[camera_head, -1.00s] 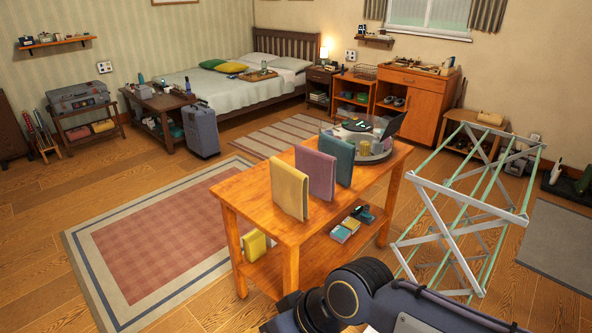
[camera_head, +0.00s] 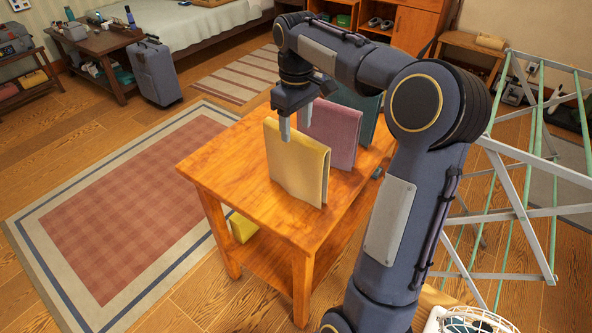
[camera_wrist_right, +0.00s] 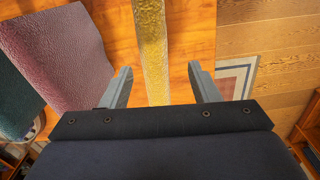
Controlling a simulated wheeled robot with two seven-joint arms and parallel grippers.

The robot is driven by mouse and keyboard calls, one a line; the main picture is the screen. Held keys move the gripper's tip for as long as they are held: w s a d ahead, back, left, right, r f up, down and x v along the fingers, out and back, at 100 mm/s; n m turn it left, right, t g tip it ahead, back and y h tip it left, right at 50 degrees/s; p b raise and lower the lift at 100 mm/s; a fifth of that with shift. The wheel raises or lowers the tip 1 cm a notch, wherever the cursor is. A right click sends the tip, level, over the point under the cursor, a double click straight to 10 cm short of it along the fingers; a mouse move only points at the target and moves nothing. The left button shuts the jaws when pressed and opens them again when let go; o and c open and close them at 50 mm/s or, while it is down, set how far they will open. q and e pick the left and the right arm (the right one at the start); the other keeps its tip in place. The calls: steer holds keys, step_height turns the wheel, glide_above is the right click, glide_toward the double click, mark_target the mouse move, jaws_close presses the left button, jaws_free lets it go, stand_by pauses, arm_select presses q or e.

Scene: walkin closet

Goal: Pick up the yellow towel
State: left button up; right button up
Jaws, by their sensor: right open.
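The yellow towel (camera_head: 297,168) stands upright, folded, near the front end of the wooden table (camera_head: 226,173). My right gripper (camera_head: 295,128) is above its top edge with fingers pointing down. In the right wrist view the open fingers of the gripper (camera_wrist_right: 161,85) have the yellow towel (camera_wrist_right: 153,45) between their lines, with gaps on both sides. I cannot tell how far down the fingers reach. My left gripper is not in view.
A mauve towel (camera_head: 335,133) stands close behind the yellow one, and a teal towel (camera_head: 362,108) stands beyond it. A drying rack (camera_head: 525,200) is at the right. A yellow item (camera_head: 243,228) lies on the table's lower shelf.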

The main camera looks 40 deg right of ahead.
mark_target(295, 147)
steer(key=f, duration=0.5)
steer(key=w+f, duration=0.1)
steer(key=f, duration=0.1)
steer(key=shift+d+f, duration=0.25)
steer(key=shift+f, duration=0.15)
jaws_close()
